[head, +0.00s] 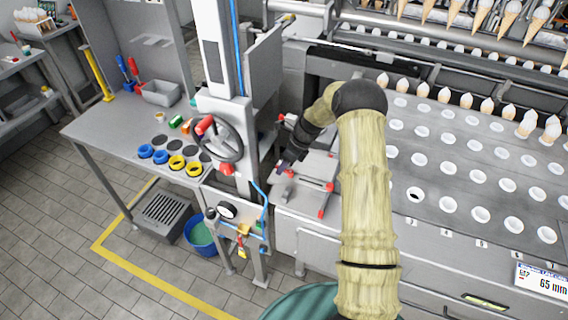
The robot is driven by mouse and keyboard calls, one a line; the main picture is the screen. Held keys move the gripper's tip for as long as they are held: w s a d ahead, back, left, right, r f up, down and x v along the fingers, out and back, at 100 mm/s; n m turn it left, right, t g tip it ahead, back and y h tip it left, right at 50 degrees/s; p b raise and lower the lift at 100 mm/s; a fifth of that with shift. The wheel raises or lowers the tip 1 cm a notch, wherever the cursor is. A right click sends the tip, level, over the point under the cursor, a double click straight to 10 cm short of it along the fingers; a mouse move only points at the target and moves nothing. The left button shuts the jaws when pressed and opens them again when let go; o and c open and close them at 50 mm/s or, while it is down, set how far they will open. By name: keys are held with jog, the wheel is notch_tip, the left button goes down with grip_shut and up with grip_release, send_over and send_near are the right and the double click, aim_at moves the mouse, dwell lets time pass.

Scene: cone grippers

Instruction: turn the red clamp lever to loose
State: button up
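My gripper (284,165) is dark and small in the head view, at the end of my arm, above the left part of a grey fixture plate. I cannot make out whether its fingers are apart or shut. Several red parts sit on this fixture: one (289,172) just below the gripper, one (329,187) at the right and one (321,214) at the front edge. Another red piece (227,169) sits on the column under the handwheel. I cannot tell for certain which one is the clamp lever, or whether the gripper touches the nearest red part.
A handwheel (222,140) with a red grip (205,125) stands on the column left of my gripper. A gauge (227,210) and blue hoses are below it. The conveyor (430,150) with white-rimmed holes and cones lies right of my arm. A grey bench (120,125) is at left.

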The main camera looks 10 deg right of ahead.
jog(key=shift+c, duration=0.4)
grip_shut()
